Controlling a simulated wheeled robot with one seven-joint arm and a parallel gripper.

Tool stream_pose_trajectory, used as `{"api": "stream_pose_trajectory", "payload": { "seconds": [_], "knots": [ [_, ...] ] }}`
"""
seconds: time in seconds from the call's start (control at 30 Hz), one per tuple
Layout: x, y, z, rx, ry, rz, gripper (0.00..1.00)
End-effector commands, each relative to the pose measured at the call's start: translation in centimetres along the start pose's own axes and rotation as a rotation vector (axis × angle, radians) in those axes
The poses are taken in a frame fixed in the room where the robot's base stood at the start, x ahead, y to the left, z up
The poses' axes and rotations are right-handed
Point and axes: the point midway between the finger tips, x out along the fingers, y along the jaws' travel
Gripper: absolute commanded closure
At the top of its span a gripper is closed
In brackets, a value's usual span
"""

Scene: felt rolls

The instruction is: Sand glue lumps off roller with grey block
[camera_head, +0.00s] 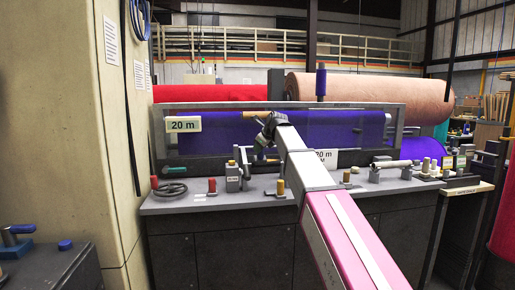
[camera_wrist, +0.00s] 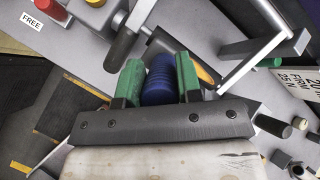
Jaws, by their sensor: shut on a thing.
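In the wrist view, my gripper (camera_wrist: 159,66) has green fingers shut on a blue ribbed cylinder (camera_wrist: 158,82), which looks like a grip or knob. What this cylinder belongs to is hard to tell. In the head view, my gripper (camera_head: 264,136) is in front of the clear guard of the bench machine, above the grey bench top. Behind the guard lies a long purple-blue roll (camera_head: 220,132), perhaps the roller. I cannot make out glue lumps on it. I cannot pick out the grey block for certain in either view.
In the wrist view, a dark handle (camera_wrist: 120,48) is close to the left finger and a metal bracket (camera_wrist: 250,48) is to the right.

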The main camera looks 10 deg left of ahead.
Motion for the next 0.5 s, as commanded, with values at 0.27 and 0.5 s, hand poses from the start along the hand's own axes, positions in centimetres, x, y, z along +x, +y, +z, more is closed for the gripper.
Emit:
{"api": "stream_pose_trajectory", "payload": {
  "seconds": [0.27, 0.5],
  "knots": [
    [-0.5, -1.1, -1.0, 0.000, 0.000, 0.000, 0.95],
    [-0.6, -1.2, -1.1, 0.000, 0.000, 0.000, 0.95]
  ]
}}
